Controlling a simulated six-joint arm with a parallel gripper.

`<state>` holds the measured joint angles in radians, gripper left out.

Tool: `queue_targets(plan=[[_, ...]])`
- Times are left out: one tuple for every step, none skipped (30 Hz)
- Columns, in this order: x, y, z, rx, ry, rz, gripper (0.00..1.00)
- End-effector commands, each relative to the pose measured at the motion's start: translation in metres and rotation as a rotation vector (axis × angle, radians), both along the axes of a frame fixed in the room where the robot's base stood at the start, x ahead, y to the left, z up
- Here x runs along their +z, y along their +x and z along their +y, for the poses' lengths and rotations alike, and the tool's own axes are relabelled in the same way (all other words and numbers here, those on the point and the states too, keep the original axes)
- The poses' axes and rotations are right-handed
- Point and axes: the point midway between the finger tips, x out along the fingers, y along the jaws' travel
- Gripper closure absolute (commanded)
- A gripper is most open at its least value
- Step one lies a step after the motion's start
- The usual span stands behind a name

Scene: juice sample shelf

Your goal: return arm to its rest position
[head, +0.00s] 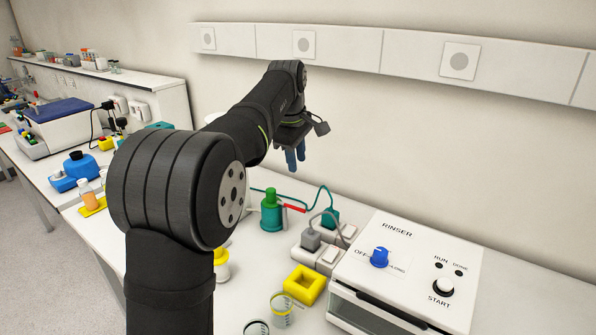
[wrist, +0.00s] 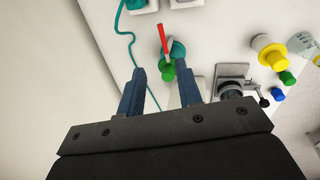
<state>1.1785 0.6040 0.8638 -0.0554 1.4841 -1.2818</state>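My gripper (head: 295,160) hangs in the air above the back of the bench, near the wall, with its blue fingers pointing down in the head view. In the wrist view the two blue fingers (wrist: 162,76) stand apart with nothing held between them, so it is open. A green-capped teal bottle (head: 271,213) stands on the bench below; in the wrist view its green cap (wrist: 168,72) shows beyond the gap between the fingers, well clear of them. My arm hides part of the bench in the head view.
The white rinser (head: 400,232) stands front right. A yellow square holder (head: 304,288), a glass beaker (head: 281,309) and a plugged-in socket strip (head: 327,256) are left of it. A wall panel (head: 390,50) runs behind.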

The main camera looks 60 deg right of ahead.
Motion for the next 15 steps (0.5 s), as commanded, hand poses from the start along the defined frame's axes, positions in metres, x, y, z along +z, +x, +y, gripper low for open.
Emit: queue_targets(plan=[[0.0034, 0.0000, 0.0006, 0.000, -0.001, 0.000, 0.68], [0.0046, 0.0000, 0.0008, 0.000, -0.001, 0.000, 0.68], [0.0057, 0.0000, 0.0010, 0.000, -0.001, 0.000, 0.68], [0.0062, 0.0000, 0.0011, 0.000, -0.001, 0.000, 0.68], [0.0064, 0.0000, 0.0012, 0.000, -0.001, 0.000, 0.68], [0.0065, 0.0000, 0.0012, 0.000, -0.001, 0.000, 0.68], [0.0064, 0.0000, 0.0012, 0.000, -0.001, 0.000, 0.68], [0.0064, 0.0000, 0.0012, 0.000, -0.001, 0.000, 0.68], [0.0063, 0.0000, 0.0012, 0.000, -0.001, 0.000, 0.68], [0.0063, -0.0001, 0.0012, 0.000, -0.001, 0.000, 0.68], [0.0063, -0.0001, 0.0012, 0.000, -0.001, 0.000, 0.68], [0.0061, -0.0001, 0.0012, 0.000, -0.001, 0.000, 0.68], [0.0056, -0.0001, 0.0011, 0.000, 0.000, 0.000, 0.68], [0.0048, -0.0001, 0.0010, 0.000, 0.000, 0.000, 0.68], [0.0029, -0.0002, 0.0007, 0.000, 0.001, 0.000, 0.68]])
